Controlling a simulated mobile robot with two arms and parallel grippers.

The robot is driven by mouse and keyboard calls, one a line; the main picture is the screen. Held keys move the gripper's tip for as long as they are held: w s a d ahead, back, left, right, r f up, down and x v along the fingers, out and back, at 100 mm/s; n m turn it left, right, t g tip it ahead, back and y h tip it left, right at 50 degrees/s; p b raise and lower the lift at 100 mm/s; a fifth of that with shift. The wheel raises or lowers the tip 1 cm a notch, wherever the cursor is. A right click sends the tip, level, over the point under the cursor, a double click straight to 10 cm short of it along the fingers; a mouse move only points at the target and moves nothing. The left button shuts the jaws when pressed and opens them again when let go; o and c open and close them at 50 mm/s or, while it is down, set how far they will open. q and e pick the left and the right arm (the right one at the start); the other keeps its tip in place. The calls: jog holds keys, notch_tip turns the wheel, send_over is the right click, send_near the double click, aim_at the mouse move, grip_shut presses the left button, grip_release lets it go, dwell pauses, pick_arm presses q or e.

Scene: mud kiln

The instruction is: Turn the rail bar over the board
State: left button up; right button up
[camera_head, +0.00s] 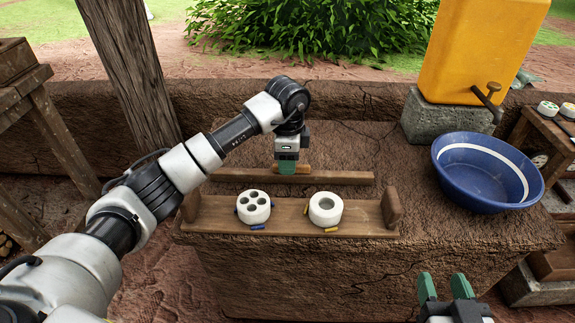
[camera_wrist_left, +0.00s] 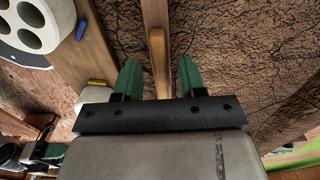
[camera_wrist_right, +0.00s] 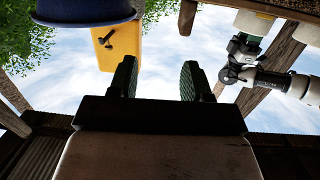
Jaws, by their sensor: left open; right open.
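The rail bar (camera_head: 335,178) is a long brown wooden strip lying behind the board (camera_head: 375,222) on the mud ledge. A paler wooden piece (camera_wrist_left: 157,50) shows on the bar in the left wrist view. My left gripper (camera_head: 287,168) points down over the bar, open, with the bar (camera_wrist_left: 154,12) running between its fingers (camera_wrist_left: 160,78); I cannot tell whether they touch it. The board carries upright end blocks and two white round pieces, one with several holes (camera_head: 253,206) and one with a single hole (camera_head: 325,208). My right gripper (camera_head: 447,287) is open and empty at the front right.
Small blue (camera_head: 258,227) and yellow (camera_head: 331,230) pegs lie around the white pieces. A blue basin (camera_head: 480,175) sits on the ledge's right, near a yellow container (camera_head: 480,50) on a grey block (camera_head: 440,115). A wooden post (camera_head: 130,70) stands at the back left.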

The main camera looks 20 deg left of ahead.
pick_arm(q)
jog(key=shift+f, duration=0.5)
pick_arm(e)
jog(key=shift+w+a+r+t, duration=0.1)
jog(key=shift+a+r+t, duration=0.05)
jog(key=shift+r+t, duration=0.35)
pick_arm(q)
grip_shut()
pick_arm(e)
jog(key=shift+f, duration=0.1)
